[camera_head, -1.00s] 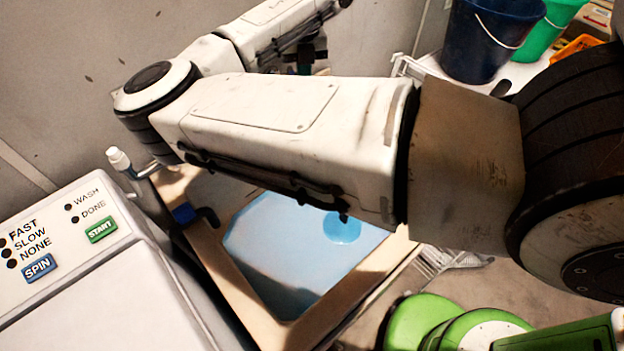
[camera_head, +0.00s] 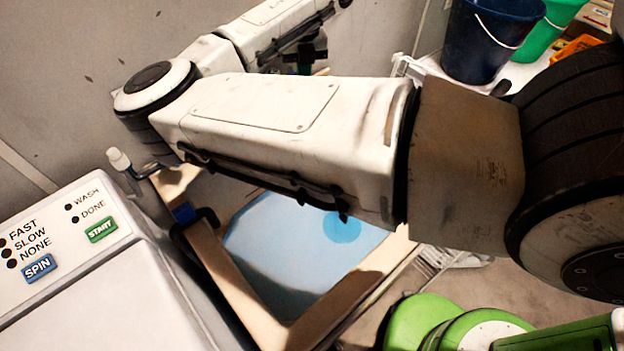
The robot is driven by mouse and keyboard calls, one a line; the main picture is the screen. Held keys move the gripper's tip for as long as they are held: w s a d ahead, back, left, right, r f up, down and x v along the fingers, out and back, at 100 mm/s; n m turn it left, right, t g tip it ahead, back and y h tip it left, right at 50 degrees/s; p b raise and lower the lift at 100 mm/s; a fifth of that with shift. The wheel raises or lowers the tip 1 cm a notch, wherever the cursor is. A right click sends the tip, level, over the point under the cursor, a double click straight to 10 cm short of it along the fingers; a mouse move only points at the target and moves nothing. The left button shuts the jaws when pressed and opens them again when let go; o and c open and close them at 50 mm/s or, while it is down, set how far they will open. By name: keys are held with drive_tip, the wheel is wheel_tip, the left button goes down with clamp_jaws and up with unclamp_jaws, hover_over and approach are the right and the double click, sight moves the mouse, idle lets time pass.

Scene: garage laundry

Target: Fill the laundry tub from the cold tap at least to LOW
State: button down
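The laundry tub (camera_head: 290,245) shows below my arm, a pale blue basin set in a wooden frame (camera_head: 232,295). A round, brighter blue disc (camera_head: 342,226) shows in it, partly covered by my arm. The blue in the tub looks flat and even, but I cannot make out a water line or a LOW mark. A small blue part (camera_head: 184,213), possibly the cold tap's handle, sits at the frame's left side beside a dark bent pipe (camera_head: 205,218). No water stream is visible.
A washing machine (camera_head: 90,260) with SPIN and START buttons stands at the left. A white-capped fitting (camera_head: 118,160) rises behind it. A dark blue bucket (camera_head: 490,40) and a green bucket (camera_head: 548,28) stand on a white surface at top right. Green round objects (camera_head: 480,330) are at lower right.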

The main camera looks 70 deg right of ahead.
idle(0.3)
drive_tip(key=shift+w+a+b, duration=0.2)
drive_tip(key=shift+w+b, duration=0.1)
drive_tip(key=shift+w+a, duration=0.1)
drive_tip(key=shift+w, duration=0.15)
